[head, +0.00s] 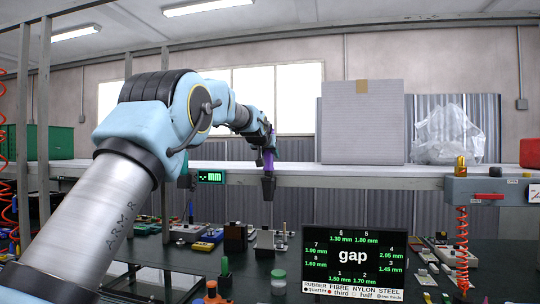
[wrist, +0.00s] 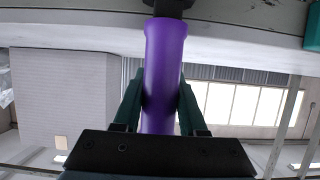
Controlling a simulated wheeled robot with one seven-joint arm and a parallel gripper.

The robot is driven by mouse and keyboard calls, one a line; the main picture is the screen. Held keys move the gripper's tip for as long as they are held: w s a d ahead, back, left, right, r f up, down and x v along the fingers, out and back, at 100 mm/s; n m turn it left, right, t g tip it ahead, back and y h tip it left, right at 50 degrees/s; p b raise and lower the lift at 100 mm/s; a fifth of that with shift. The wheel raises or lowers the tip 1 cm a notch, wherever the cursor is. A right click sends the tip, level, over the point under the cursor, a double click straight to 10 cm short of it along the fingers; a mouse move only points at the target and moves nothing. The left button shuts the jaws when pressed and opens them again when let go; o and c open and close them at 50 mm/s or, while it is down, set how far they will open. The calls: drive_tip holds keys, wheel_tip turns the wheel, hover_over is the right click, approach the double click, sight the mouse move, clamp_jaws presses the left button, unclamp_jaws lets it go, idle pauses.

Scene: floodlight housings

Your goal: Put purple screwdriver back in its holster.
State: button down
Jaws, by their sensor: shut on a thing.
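The purple screwdriver (head: 269,160) hangs upright in my gripper (head: 267,139), in front of the shelf edge in the head view. In the wrist view its smooth purple body (wrist: 165,60) runs between the two dark green fingers, which press on it from both sides. A black collar (wrist: 168,7) shows at its far end. In the head view a dark tapered piece (head: 268,186) with a thin part below continues under the purple body. I cannot tell whether this is the screwdriver's nose or a holster. No holster is clearly recognisable.
A pale shelf (head: 240,168) crosses behind, carrying a large grey box (head: 362,122) and a clear plastic bag (head: 448,135). The dark bench (head: 190,262) below holds many small parts, bottles and a "gap" display (head: 352,258). A grey unit (head: 490,190) with a red coiled cord stands right.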

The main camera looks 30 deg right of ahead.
drive_tip(key=shift+f+b, duration=0.9)
drive_tip(key=shift+f, duration=0.2)
drive_tip(key=c, duration=0.8)
unclamp_jaws()
drive_tip(key=o, duration=0.4)
drive_tip(key=shift+f, duration=0.15)
drive_tip(key=b+v, duration=0.4)
drive_tip(key=v, duration=0.7)
drive_tip(key=shift+b, duration=0.35)
